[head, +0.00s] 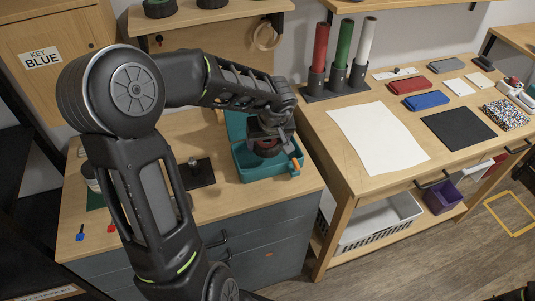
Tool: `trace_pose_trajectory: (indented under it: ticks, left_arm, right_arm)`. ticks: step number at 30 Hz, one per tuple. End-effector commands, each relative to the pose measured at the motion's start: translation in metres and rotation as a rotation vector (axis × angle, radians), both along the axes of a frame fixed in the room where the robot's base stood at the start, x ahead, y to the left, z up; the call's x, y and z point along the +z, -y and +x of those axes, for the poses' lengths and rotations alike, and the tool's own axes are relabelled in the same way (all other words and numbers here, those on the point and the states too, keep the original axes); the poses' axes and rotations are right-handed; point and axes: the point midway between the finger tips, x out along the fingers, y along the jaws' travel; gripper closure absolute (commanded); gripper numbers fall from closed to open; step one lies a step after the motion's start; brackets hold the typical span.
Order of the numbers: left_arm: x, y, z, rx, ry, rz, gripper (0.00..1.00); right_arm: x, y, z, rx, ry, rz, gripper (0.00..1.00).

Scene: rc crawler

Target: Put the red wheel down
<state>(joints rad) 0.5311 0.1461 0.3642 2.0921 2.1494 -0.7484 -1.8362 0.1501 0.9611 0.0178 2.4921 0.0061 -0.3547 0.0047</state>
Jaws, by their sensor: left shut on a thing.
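My left arm reaches in from the left, and my left gripper (268,139) points down over the workbench. It is shut on the red wheel (266,152), a dark tyre with a little red showing. The wheel is at the open teal toolbox (248,176), over or inside its tray. I cannot tell whether the wheel touches the bottom. The gripper and wrist hide the wheel's upper part. My right gripper is not in view.
An orange-handled tool (296,165) is at the toolbox's right edge. A dark plate with a post (198,174) stands to the left on the wooden bench (228,203). A shelf (200,16) with dark wheels hangs above. A second table stands at right with white paper (378,138).

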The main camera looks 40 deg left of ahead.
Motion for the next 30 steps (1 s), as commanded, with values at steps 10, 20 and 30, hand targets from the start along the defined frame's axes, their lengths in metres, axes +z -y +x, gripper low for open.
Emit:
trace_pose_trajectory:
  ticks: [10, 20, 30]
  left_arm:
    - [-0.034, 0.000, -0.001, 0.001, -0.003, -0.001, 0.66]
    - [-0.050, 0.000, 0.000, 0.001, 0.000, 0.000, 0.66]
    - [-0.052, 0.000, 0.000, 0.000, 0.000, 0.000, 0.16]
  right_arm:
    - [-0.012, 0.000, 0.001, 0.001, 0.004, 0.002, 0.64]
    - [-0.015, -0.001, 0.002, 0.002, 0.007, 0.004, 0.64]
    - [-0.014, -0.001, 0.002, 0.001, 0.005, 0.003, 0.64]
